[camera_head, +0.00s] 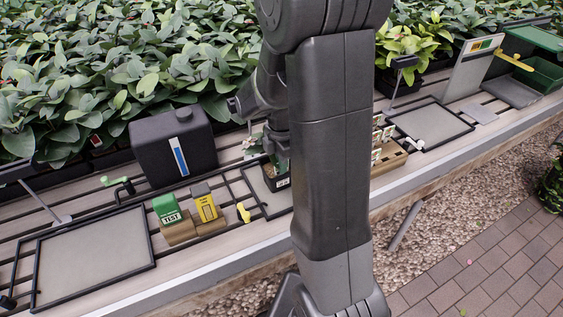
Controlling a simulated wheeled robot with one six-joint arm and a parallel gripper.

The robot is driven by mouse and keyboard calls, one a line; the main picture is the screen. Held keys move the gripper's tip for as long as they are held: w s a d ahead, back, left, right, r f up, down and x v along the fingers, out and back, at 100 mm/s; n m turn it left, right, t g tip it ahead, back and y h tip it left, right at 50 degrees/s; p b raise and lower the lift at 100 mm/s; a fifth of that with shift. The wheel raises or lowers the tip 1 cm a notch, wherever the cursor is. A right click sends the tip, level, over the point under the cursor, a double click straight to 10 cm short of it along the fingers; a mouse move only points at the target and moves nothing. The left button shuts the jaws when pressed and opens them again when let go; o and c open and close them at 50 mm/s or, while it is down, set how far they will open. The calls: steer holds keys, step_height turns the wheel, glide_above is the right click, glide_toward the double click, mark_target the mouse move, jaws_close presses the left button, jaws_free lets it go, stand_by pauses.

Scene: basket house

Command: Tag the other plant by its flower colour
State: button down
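My arm stands across the middle of the view and hides much of the bench behind it. The wrist of my arm reaches down at about the middle left, over a small dark pot (280,184) with a pale label. Some green leaves and small white flowers (251,141) show beside the wrist. My gripper's fingertips are hidden, so I cannot tell whether it is open or holds anything. A wooden rack (391,157) with several white tags (377,156) stands just right of my arm, partly hidden. No second flowering potted plant is clearly visible.
A black tank (173,146), green TEST box (167,209) and yellow box (204,203) stand left of my arm. Empty black-framed mats lie at left (95,258) and right (428,125). Dense foliage fills the back; a green bin (545,76) is at far right.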

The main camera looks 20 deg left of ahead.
steer(key=c, duration=1.5)
jaws_free()
steer(key=shift+c, duration=0.2)
steer(key=shift+r, duration=0.1)
step_height(320, 180, up, 14)
steer(key=p, duration=0.1)
steer(key=shift+f, duration=0.25)
step_height(320, 180, down, 13)
steer(key=shift+r, duration=0.35)
